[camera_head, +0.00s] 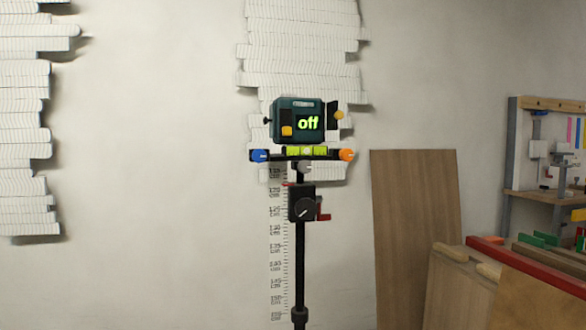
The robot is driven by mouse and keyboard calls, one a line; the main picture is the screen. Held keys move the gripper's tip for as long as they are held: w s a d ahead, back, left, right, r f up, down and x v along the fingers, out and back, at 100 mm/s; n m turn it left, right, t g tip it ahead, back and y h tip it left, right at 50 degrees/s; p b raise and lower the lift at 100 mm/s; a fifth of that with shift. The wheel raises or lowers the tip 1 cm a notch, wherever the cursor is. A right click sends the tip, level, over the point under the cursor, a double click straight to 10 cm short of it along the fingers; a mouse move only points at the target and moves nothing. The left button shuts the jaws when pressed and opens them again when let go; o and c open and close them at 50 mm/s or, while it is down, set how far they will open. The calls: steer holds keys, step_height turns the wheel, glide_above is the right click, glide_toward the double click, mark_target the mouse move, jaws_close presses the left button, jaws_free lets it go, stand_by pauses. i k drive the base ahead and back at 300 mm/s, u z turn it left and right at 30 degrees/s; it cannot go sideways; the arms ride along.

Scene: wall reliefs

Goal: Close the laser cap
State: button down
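The laser device (298,121) is a dark teal box on top of a black stand, near the middle of the head view. An orange-yellow part (286,131) sits low on the left of the face. My gripper is not in view.
Below the box is a bar with a blue knob (260,156), a green level and an orange knob (347,155). The stand (300,250) has a red crank. Wooden boards (416,235) and a workbench (550,160) stand at right. White reliefs hang on the wall.

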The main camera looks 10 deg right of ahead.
mark_target(332, 115)
steer(key=z, duration=0.7)
steer(key=k, duration=0.6)
steer(key=u, duration=1.15)
steer(key=i, duration=0.5)
